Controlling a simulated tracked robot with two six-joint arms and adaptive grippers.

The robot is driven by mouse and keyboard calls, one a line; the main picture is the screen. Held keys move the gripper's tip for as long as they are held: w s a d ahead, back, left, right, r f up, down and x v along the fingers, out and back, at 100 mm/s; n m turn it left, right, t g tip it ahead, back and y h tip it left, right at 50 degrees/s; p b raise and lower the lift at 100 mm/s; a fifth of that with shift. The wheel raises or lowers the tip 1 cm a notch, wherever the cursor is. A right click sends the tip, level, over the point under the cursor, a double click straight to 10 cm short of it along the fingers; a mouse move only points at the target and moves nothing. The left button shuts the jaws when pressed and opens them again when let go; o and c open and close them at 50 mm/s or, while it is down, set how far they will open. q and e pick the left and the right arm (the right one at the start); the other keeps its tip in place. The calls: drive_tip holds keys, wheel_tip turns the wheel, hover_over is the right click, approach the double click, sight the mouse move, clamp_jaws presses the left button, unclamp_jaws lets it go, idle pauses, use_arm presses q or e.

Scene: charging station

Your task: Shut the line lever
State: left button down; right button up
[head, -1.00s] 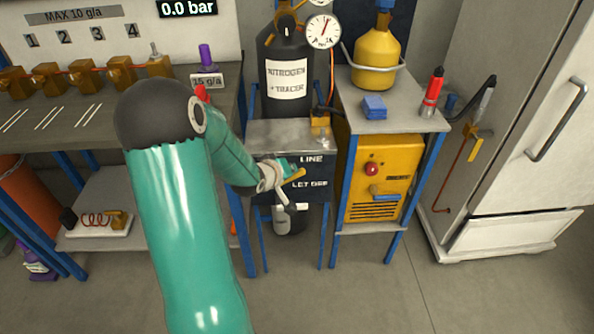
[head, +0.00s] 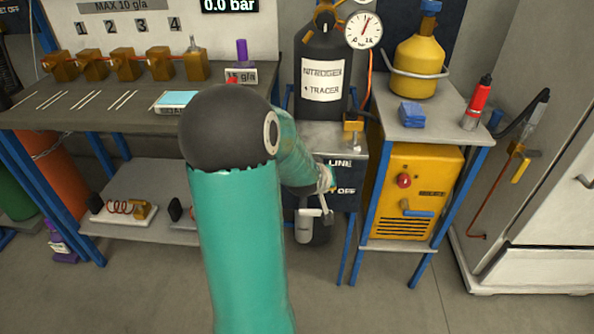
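The line lever is a small yellow handle on the dark front panel (head: 342,198) under the grey bench top, by the LINE label (head: 340,163). Only a yellow bit of what looks like the lever (head: 333,187) shows, so its angle is unclear. My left arm reaches up from the bottom and bends right to that panel. My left gripper (head: 325,198) is at the lever, its grey finger parts pointing down. It is mostly hidden behind my own wrist, and whether it is open or shut cannot be seen. My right gripper is not in view.
A nitrogen cylinder (head: 322,65) and a gauge (head: 364,30) stand behind the panel. A yellow machine (head: 415,190) is right of it under a grey table (head: 424,126) holding a blue block (head: 412,114), a yellow bottle (head: 418,65) and a red torch (head: 477,103). A grey canister (head: 304,226) hangs below.

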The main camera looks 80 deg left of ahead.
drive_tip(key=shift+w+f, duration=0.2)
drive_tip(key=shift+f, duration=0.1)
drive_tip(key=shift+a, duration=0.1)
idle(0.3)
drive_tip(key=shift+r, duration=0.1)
